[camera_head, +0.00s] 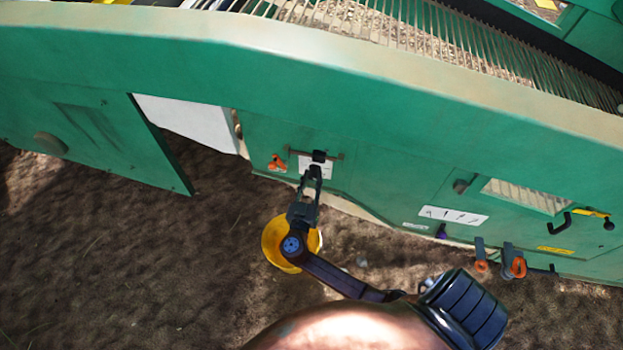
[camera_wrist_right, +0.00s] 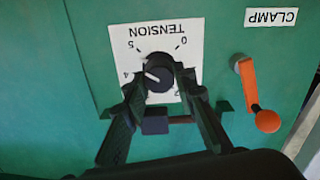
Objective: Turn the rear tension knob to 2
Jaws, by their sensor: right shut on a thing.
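The tension knob (camera_wrist_right: 158,72) is black with a white mark and sits on a white TENSION plate (camera_wrist_right: 183,28), which appears upside down in the right wrist view. The mark points left, near the 4; the 2 is at lower right, partly covered by a finger. My right gripper (camera_wrist_right: 160,78) has a finger on either side of the knob and is shut on it. In the head view the right gripper (camera_head: 316,172) reaches up to the knob (camera_head: 319,156) on the green side panel. My left gripper is not in view.
An orange clamp handle (camera_wrist_right: 258,100) is right of the knob in the wrist view, under a CLAMP label (camera_wrist_right: 271,17). A yellow bucket (camera_head: 273,243) stands on the ground below my right gripper. Orange-ended levers (camera_head: 514,265) and a crank (camera_head: 560,223) stick out farther right.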

